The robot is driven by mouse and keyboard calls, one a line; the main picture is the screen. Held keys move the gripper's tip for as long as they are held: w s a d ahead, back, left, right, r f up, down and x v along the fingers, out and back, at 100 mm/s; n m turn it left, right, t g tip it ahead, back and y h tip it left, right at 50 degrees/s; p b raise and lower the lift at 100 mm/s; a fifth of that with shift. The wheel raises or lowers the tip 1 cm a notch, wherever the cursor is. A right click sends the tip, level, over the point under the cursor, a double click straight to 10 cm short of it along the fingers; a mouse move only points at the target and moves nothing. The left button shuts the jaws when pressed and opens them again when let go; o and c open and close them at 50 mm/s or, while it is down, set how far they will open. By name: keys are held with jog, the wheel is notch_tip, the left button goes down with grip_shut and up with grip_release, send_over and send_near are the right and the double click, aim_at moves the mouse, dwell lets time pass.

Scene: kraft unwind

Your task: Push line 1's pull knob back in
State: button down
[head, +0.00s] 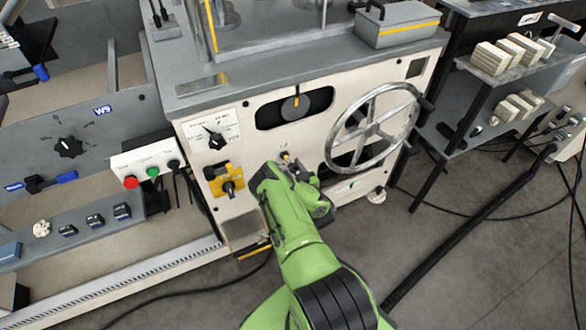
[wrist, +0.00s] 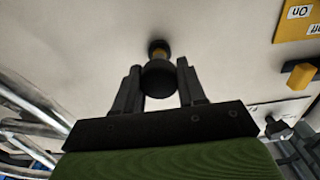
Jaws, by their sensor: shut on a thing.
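The pull knob (wrist: 160,78) is a round black knob on a short brass-coloured shaft that comes out of the cream machine panel (head: 250,155). In the wrist view it sits between the two dark fingers of my gripper (wrist: 160,88), and some of the shaft shows between knob and panel. In the head view my gripper (head: 287,172) is at the panel, below the dark window and left of the handwheel, and it mostly hides the knob. A small label above the knob is too small to read. My gripper is shut on the knob.
A large metal handwheel (head: 372,128) stands close on the right. A yellow-plated switch (head: 228,184) and a dial (head: 215,139) are on the panel to the left. A button box (head: 150,168) with red, green and black buttons is further left. Shelves (head: 470,110) stand at the right.

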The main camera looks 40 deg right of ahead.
aim_at(289, 161)
jog(key=b+x, duration=0.1)
jog(key=x, duration=0.2)
jog(key=shift+r, duration=0.15)
jog(key=c, duration=1.1)
grip_release()
jog(key=o, duration=0.4)
